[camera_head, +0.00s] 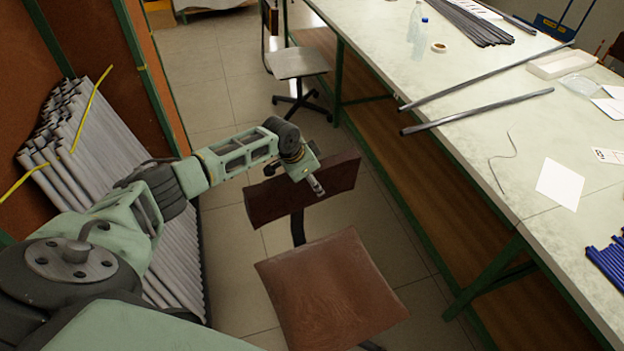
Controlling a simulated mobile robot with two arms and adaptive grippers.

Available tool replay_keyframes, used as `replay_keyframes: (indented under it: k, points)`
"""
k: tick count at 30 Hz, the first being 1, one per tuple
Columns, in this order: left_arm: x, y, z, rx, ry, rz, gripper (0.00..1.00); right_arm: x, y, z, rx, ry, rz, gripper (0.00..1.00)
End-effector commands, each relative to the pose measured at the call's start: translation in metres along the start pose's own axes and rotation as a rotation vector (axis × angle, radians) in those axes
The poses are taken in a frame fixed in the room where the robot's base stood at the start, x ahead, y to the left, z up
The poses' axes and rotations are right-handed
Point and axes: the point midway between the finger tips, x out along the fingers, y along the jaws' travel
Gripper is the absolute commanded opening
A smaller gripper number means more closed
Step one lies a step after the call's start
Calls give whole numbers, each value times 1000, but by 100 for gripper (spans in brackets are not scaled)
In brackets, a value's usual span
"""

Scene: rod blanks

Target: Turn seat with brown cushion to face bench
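The seat with the brown cushion (328,292) stands on the floor at the lower middle, left of the bench. Its dark brown backrest (272,203) is on the far side of the cushion, so its open front points toward the bottom of the picture. The bench (470,150) runs along the right with a pale top and green legs. My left gripper (316,186) is at the backrest's upper edge, with a finger in front of its face. I cannot tell whether it grips or only touches the backrest. My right gripper is out of view.
A grey swivel chair (297,64) stands farther back beside the bench. A stack of grey rods (95,160) leans at the left. Tiled floor (228,255) is clear left of the seat.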

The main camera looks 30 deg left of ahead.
Motion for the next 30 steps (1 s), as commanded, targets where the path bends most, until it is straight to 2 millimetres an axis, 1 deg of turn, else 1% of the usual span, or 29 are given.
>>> replay_keyframes:
  k: [3, 4, 23, 30]
  points:
    - [0, 0, 0, 0, 0, 0, 58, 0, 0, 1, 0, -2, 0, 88]
    - [0, 0, 0, 0, 0, 0, 56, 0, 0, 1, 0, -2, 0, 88]
    - [0, 0, 0, -1, 0, 0, 1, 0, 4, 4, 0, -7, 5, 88]
    - [0, 1, -1, -3, -1, 0, 0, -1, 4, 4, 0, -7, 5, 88]
